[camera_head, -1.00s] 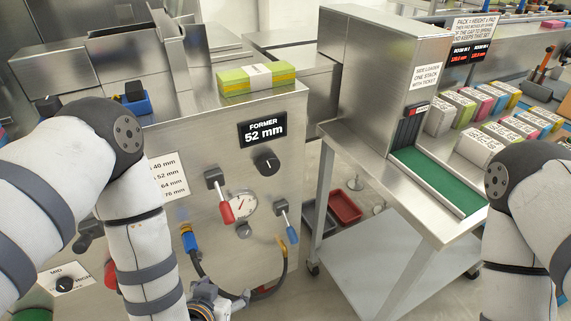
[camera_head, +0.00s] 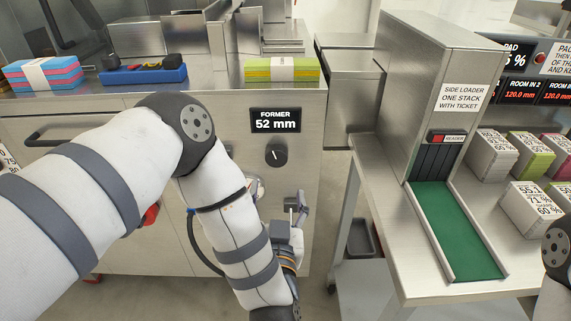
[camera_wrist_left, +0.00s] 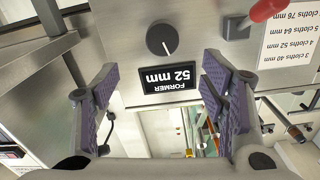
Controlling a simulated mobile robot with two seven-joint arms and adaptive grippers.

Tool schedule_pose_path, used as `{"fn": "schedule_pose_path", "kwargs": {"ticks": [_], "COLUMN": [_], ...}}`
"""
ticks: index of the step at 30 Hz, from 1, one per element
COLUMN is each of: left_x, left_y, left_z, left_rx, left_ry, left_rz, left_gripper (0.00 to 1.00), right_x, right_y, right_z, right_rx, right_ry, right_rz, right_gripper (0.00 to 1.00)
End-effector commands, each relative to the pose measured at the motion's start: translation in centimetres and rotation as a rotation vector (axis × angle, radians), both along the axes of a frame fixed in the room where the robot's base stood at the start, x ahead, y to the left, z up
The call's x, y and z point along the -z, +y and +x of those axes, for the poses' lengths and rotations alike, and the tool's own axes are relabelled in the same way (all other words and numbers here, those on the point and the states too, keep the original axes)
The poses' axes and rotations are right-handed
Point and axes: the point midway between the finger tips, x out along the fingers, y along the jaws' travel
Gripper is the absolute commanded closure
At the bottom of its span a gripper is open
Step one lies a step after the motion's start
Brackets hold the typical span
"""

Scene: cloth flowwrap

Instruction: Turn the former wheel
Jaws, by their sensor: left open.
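The former wheel is a round black knob (camera_head: 276,155) with a pale pointer line on the steel cabinet front. It sits just below the black display (camera_head: 276,120) reading "FORMER 52 mm". In the left wrist view the knob (camera_wrist_left: 161,40) and the display (camera_wrist_left: 164,79) appear upside down, in line with the space between the fingers. My left gripper (camera_head: 297,205) is below and slightly right of the knob, apart from it. The wrist view shows its purple-padded fingers (camera_wrist_left: 160,88) wide apart with nothing between them. My right gripper is out of view.
A red-handled lever (camera_wrist_left: 265,10) and a white size list (camera_wrist_left: 290,42) are near the knob. Cloth stacks (camera_head: 282,69) and a blue tray (camera_head: 143,75) lie on the cabinet top. The side loader (camera_head: 440,85) with its green chute (camera_head: 455,230) stands right, beyond a gap.

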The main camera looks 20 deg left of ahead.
Motion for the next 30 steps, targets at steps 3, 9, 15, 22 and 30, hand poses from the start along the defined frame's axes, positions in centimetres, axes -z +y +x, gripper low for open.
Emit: {"fn": "schedule_pose_path", "kwargs": {"ticks": [3,9,15,22,30], "left_x": [0.2,0.0,0.0,-0.2,-0.2], "left_y": [0.3,1.7,2.9,3.4,3.4], "left_z": [0.8,5.3,9.7,11.6,11.7], "left_rx": [-0.008,-0.01,-0.006,-0.004,-0.003], "left_ry": [-0.004,-0.007,-0.007,-0.006,-0.006], "left_rz": [0.002,0.002,0.002,0.003,0.002], "left_gripper": [0.34,0.34,0.34,0.34,0.48], "right_x": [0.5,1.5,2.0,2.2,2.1], "right_y": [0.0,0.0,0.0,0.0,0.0], "right_z": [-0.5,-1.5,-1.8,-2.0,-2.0], "right_rx": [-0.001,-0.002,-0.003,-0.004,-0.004], "right_ry": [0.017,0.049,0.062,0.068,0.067], "right_rz": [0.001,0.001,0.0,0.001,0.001], "right_gripper": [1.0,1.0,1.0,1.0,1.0]}}
